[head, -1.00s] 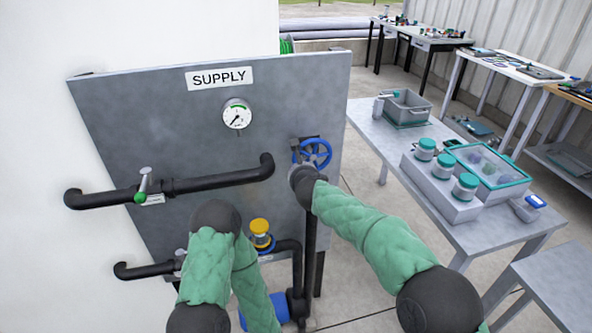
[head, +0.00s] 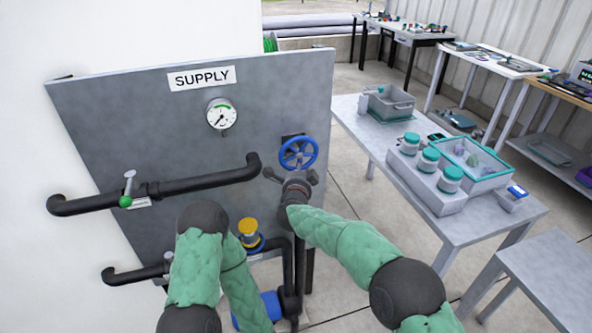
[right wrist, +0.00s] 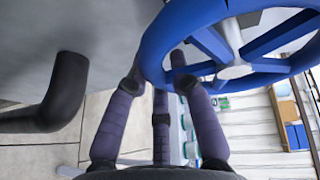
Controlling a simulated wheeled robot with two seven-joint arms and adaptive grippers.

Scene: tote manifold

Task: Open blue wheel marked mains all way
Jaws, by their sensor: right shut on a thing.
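The blue wheel (head: 298,153) is mounted on the right part of the grey SUPPLY panel (head: 130,125), at a black pipe. No mains marking is readable on it. My right gripper (head: 291,174) is just below and in front of the wheel, its dark fingers spread at the lower rim. In the right wrist view the blue wheel (right wrist: 215,60) fills the upper right, and the right gripper (right wrist: 156,68) has a fingertip overlapping the rim; it is shut on the wheel. The contact is partly hidden. My left arm is bent low before the panel, its gripper out of view.
A gauge (head: 221,115) sits above the pipes. A green-tipped lever valve (head: 128,188) is at left; a yellow knob (head: 249,232) is below the wheel. A grey table (head: 363,142) with jars and boxes stands at right. Floor shows between panel and table.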

